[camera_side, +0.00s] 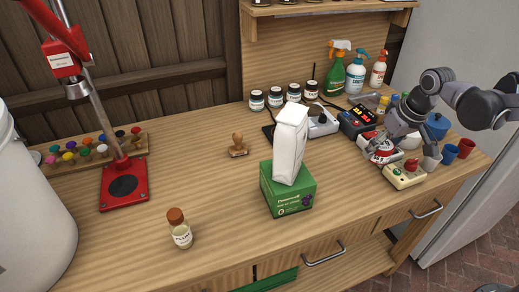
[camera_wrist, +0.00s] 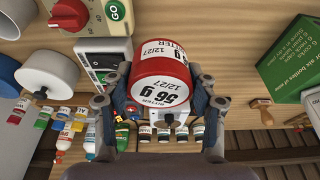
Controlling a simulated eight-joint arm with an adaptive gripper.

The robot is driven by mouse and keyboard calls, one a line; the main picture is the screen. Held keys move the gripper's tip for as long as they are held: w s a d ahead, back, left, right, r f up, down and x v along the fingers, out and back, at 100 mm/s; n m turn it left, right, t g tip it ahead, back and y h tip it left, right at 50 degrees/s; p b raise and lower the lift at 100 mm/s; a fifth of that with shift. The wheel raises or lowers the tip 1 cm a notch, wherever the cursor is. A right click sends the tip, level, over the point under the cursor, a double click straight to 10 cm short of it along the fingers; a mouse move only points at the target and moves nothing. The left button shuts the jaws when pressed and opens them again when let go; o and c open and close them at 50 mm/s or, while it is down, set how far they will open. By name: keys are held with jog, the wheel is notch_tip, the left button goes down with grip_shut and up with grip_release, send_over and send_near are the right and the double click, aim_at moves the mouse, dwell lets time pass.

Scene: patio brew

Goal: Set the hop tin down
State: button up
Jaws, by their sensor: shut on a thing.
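The hop tin is a red tin (camera_wrist: 160,65) with a white label reading BITTER, 56 g and 12/27. My gripper (camera_wrist: 158,105) is shut on it, with one finger on each side in the wrist view. In the side view my gripper (camera_side: 383,150) holds the red and white tin (camera_side: 384,155) at the right end of the bench, between the dark box with a red display (camera_side: 356,122) and the cream control box (camera_side: 404,174). I cannot tell whether the tin's base touches the bench.
Spray bottles (camera_side: 335,75) and several dark-capped jars stand behind. A white bag (camera_side: 290,145) rests on a green box (camera_side: 287,193). The front left of the bench is mostly clear around a small corked bottle (camera_side: 180,230).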

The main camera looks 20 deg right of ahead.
send_over(348, 174)
jog(key=s, duration=0.1)
notch_tip(348, 174, down, 3)
jog(key=shift+f, duration=2.2)
jog(key=shift+f, duration=0.15)
jog(key=o, duration=1.2)
jog(key=shift+c, duration=0.2)
jog(key=v, duration=1.2)
jog(key=s+d+t, duration=0.3)
jog(key=s+d, duration=0.1)
jog(key=s, duration=0.7)
jog(key=shift+s+t, duration=0.35)
jog(key=shift+t, duration=0.05)
